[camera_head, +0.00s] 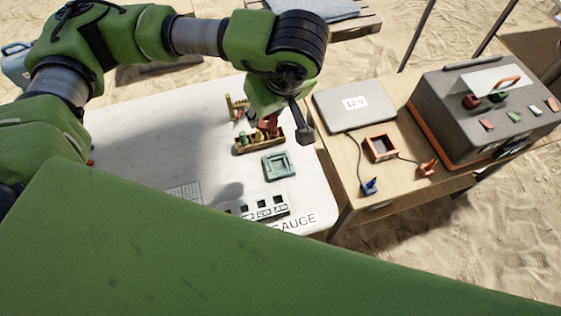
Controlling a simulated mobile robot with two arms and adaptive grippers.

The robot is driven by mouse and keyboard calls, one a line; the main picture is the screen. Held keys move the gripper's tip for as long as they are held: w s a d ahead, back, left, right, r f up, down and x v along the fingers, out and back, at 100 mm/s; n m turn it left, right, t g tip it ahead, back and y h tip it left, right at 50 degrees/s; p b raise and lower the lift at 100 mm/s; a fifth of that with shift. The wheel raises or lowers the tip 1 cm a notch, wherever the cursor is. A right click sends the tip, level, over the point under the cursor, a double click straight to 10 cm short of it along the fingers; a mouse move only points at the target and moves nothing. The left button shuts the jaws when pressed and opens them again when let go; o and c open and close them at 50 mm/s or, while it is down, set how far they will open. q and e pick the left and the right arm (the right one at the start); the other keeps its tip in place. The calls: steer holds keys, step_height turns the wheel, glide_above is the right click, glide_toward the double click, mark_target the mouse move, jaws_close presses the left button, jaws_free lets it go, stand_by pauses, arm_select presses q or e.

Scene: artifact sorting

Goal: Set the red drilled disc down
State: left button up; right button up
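My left arm reaches in from the left, over the white table (130,165). Its gripper (285,125) points down above a small wooden tray (262,146); one dark finger shows on the right, and the rest is hidden by the wrist. A small red thing (268,125) shows just under the gripper, at the tray. I cannot tell whether it is the red drilled disc, or whether it is held or lies in the tray. My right gripper is not in view.
A green square frame (279,166) and a plate marked GAUGE (262,207) lie in front of the tray. A wooden table at right carries a grey flat case (355,104), an orange square frame (381,148) and a big grey box (470,115). The white table's left part is mostly clear.

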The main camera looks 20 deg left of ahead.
arm_select(q)
steer(key=n, duration=0.2)
steer(key=d+n+g, duration=0.1)
steer(key=shift+s+f+n+y, duration=0.25)
steer(key=shift+n+y, duration=0.05)
steer(key=shift+y, duration=0.1)
steer(key=s+d+f+m+g+h+p, duration=0.2)
steer(key=s+d+f+m+h, duration=0.25)
steer(key=m, duration=1.25)
steer(key=s+d+f+m+g+h+p, duration=0.1)
steer(key=s+d+f+m+h+p, duration=0.25)
steer(key=m, duration=1.35)
steer(key=shift+h, duration=0.4)
steer(key=w+a+f, duration=0.2)
steer(key=w, duration=0.1)
steer(key=w+a+f+p, duration=0.1)
steer(key=w+a+f, duration=0.1)
steer(key=w+f, duration=0.1)
steer(key=w+a+f, duration=0.2)
steer(key=w, duration=0.1)
steer(key=shift+w+a+f+p, duration=0.1)
steer(key=shift+a+f+p, duration=0.1)
steer(key=shift+f+p, duration=0.15)
steer(key=shift+w+a+f, duration=0.3)
steer(key=shift+w+f, duration=0.2)
steer(key=shift+f, duration=0.25)
step_height(320, 180, down, 2)
steer(key=shift+f+p, duration=0.1)
steer(key=shift+p, duration=0.45)
steer(key=shift+f, duration=0.4)
